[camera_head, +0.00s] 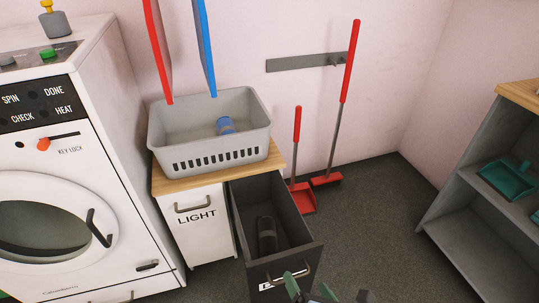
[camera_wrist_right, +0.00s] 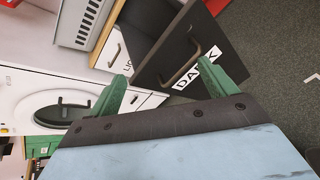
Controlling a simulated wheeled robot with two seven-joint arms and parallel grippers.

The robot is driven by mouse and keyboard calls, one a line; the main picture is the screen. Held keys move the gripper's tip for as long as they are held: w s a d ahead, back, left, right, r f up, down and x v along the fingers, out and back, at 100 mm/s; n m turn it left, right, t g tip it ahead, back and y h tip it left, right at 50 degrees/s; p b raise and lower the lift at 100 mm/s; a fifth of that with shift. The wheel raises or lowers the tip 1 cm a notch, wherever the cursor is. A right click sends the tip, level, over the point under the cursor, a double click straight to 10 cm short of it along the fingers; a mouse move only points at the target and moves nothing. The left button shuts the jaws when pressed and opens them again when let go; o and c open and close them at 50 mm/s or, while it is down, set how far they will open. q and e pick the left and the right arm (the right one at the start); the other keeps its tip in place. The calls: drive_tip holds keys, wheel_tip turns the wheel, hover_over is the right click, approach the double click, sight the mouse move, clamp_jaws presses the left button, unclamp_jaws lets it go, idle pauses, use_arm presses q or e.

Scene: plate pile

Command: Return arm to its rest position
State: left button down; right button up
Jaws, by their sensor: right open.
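My right gripper (camera_head: 310,290) shows at the bottom edge of the head view, in front of the open dark drawer (camera_head: 312,250). In the right wrist view its two green fingers (camera_wrist_right: 165,66) are spread apart with nothing between them. Beyond them is the drawer's front (camera_wrist_right: 178,62), with its handle and a label that looks like "DARK". The fingers look close to the drawer front, but I cannot tell whether they touch it. A dark object (camera_head: 267,235) lies inside the drawer. My left gripper is not in view.
A white washing machine (camera_head: 120,165) is at left. Red-handled tools (camera_head: 297,125) lean at the back wall. Grey shelves (camera_head: 450,208) stand right; floor between is clear.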

drive_tip(key=s+d+f+m+g+h, duration=0.25)
drive_tip(key=s+d+m+g, duration=0.4)
drive_tip(key=m, duration=0.85)
drive_tip(key=s+d+f+m+g+h, duration=0.2)
drive_tip(key=s+d+f+m+g, duration=0.15)
drive_tip(key=d+m, duration=0.85)
use_arm(q)
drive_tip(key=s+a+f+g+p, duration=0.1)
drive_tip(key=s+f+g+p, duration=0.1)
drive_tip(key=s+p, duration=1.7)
drive_tip(key=p, duration=0.8)
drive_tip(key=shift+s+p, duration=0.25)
drive_tip(key=shift+p, duration=0.15)
use_arm(e)
drive_tip(key=s+a+f+m+g, duration=0.1)
drive_tip(key=s+a+f+m, duration=0.1)
drive_tip(key=s, duration=1.7)
drive_tip(key=shift+s+a+f+y, duration=0.15)
drive_tip(key=shift+s+a+y, duration=0.05)
drive_tip(key=shift+y, duration=0.15)
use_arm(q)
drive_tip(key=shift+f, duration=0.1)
